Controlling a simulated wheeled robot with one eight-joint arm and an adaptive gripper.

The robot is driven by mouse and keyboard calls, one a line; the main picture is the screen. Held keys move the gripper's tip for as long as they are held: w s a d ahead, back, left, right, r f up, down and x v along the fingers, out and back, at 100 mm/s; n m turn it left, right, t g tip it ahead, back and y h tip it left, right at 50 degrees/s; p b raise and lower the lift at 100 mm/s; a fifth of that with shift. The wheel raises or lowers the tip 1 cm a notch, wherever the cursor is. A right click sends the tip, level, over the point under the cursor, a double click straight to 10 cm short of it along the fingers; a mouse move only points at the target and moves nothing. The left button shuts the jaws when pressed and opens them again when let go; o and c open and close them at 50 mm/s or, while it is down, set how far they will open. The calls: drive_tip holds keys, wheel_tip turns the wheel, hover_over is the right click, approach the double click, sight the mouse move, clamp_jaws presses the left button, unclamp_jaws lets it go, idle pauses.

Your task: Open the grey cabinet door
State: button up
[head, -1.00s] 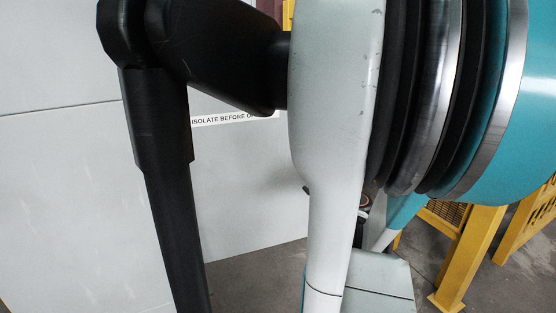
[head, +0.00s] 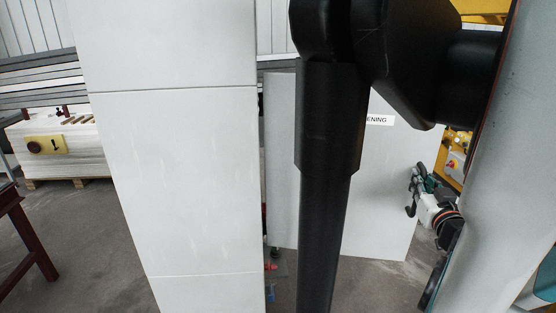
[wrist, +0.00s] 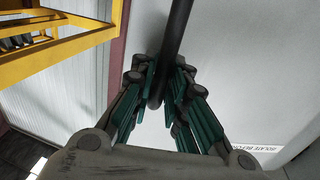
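The grey cabinet (head: 185,185) stands tall at the left of the head view, its pale side panel towards me. The grey cabinet door (head: 385,190), with a white label (head: 380,120), stands beyond it at an angle. A narrow gap shows between them, so the door looks swung open. My gripper (head: 411,192) is at the door's right edge in the head view. In the wrist view the dark bar handle (wrist: 178,30) runs between the teal finger pads of my gripper (wrist: 163,78), which look closed around it.
Stacked boards (head: 62,150) on a pallet stand at the far left. A dark red frame (head: 22,235) is at the left edge. Yellow framework (wrist: 62,45) shows in the wrist view. Grey floor (head: 90,245) is open left of the cabinet.

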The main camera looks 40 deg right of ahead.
drive_tip(key=shift+o, duration=0.4)
drive_tip(key=shift+s+r, duration=0.2)
drive_tip(key=shift+w+f, duration=0.1)
